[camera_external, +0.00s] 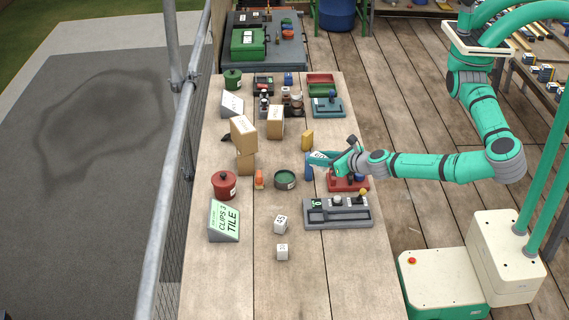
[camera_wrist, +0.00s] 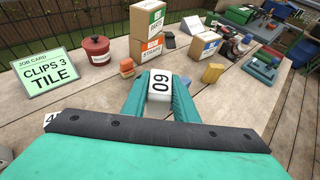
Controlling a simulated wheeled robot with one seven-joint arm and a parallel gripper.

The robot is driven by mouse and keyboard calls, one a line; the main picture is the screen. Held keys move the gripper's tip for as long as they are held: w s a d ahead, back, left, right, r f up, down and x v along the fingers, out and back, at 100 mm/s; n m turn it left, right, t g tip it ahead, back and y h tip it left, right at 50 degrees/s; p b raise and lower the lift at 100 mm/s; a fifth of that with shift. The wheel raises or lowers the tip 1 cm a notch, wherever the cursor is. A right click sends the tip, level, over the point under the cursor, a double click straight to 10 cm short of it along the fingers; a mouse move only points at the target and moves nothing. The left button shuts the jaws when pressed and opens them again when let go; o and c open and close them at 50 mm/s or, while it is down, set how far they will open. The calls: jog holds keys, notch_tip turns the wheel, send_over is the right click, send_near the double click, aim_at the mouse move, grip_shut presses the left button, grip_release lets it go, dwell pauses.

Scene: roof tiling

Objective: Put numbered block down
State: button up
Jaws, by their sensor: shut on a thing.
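My gripper (camera_external: 322,158) is over the right half of the wooden table, above the area left of a red tray. In the wrist view its teal fingers (camera_wrist: 160,95) are shut on a white numbered block (camera_wrist: 159,84), whose digits look like 60 or 09. The held block's white face also shows at the fingertips in the external view (camera_external: 318,155). A job card reading CLIPS 3 TILE (camera_external: 224,220) stands at the left edge.
The table's front is largely clear.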

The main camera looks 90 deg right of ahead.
jog(key=w+f, duration=0.3)
jog(key=w, duration=0.1)
jog(key=w+a+f, duration=0.1)
jog(key=w+f, duration=0.1)
jog(key=w, duration=0.2)
jog(key=w+f, duration=0.3)
jog(key=w, duration=0.1)
jog(key=shift+w+a+f, duration=0.25)
jog(key=shift+f, duration=0.05)
jog(key=shift+w+a+f, duration=0.1)
jog(key=shift+w+f, duration=0.35)
jog(key=shift+f, duration=1.7)
jog(key=o, duration=1.1)
jog(key=shift+f, duration=0.1)
jog(key=shift+c, duration=0.2)
